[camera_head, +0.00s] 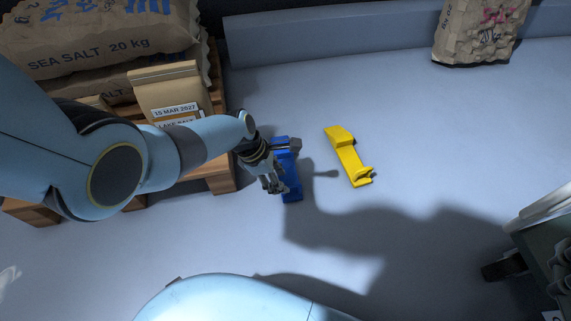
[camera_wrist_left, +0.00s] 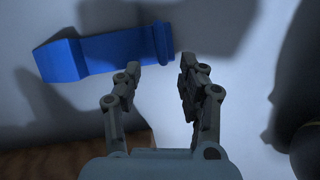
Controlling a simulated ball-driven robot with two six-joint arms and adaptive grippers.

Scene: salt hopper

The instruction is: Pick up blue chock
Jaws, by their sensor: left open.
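The blue chock (camera_head: 289,168) lies on the grey floor in the head view, partly hidden behind my left gripper (camera_head: 275,185). In the left wrist view the blue chock (camera_wrist_left: 105,51) shows its wedge end at the left and its raised end lip near the fingertips. My left gripper (camera_wrist_left: 160,75) is open with nothing between its fingers. Its left fingertip is close to the lip end of the chock; I cannot tell whether they touch. My right gripper is not in view.
A yellow chock (camera_head: 349,157) lies to the right. A wooden pallet (camera_head: 220,178) with salt sacks (camera_head: 100,40) stands at the left, close to my left arm. A paper sack (camera_head: 478,30) stands at the back right. A dark wheeled object (camera_head: 535,255) is at the right edge. Floor between is clear.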

